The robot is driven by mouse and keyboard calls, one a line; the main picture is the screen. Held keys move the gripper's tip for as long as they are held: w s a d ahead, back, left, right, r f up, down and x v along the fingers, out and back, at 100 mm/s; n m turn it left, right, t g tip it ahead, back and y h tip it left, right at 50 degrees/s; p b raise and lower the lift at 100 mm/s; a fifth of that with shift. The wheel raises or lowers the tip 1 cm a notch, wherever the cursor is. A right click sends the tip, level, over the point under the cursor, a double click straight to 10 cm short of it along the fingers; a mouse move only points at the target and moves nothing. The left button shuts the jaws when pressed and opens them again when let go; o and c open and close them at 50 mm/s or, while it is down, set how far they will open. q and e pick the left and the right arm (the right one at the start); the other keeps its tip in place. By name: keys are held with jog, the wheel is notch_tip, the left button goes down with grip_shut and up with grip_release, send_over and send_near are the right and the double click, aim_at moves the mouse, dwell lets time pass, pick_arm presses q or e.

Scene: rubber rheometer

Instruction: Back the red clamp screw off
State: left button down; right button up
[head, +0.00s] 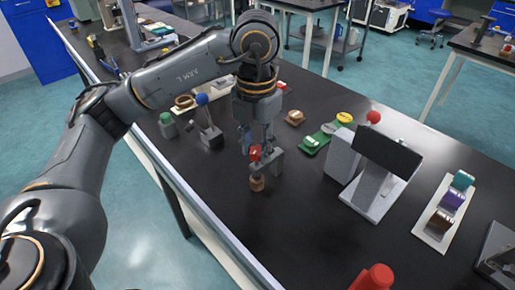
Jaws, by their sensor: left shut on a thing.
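The red clamp screw (255,152) shows in the head view near the middle of the black bench, at the top of a small grey clamp block (271,162). My left gripper (258,143) reaches down from above with its fingers around the screw and is shut on it. The fingers hide part of the screw and the block. A small brown cylinder (257,183) sits at the block's near side. My right gripper is not in view.
A grey instrument (375,190) with a dark screen and red knob stands to the right. A blue-ball lever device (207,130) stands close on the left. A cream tray (430,237) holds coloured rolls. The front middle of the black bench (290,225) is clear.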

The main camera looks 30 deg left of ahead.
pick_arm(q)
jog(key=n, duration=0.2)
jog(key=shift+n, duration=0.3)
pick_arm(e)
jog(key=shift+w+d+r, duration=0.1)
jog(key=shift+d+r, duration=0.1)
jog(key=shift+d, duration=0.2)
pick_arm(q)
jog(key=n+p, duration=0.1)
jog(key=n, duration=0.3)
jog(key=shift+n, duration=0.3)
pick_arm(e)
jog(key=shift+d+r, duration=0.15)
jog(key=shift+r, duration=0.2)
pick_arm(q)
jog(key=n, duration=0.2)
jog(key=shift+n+p, duration=0.3)
jog(key=shift+n, duration=1)
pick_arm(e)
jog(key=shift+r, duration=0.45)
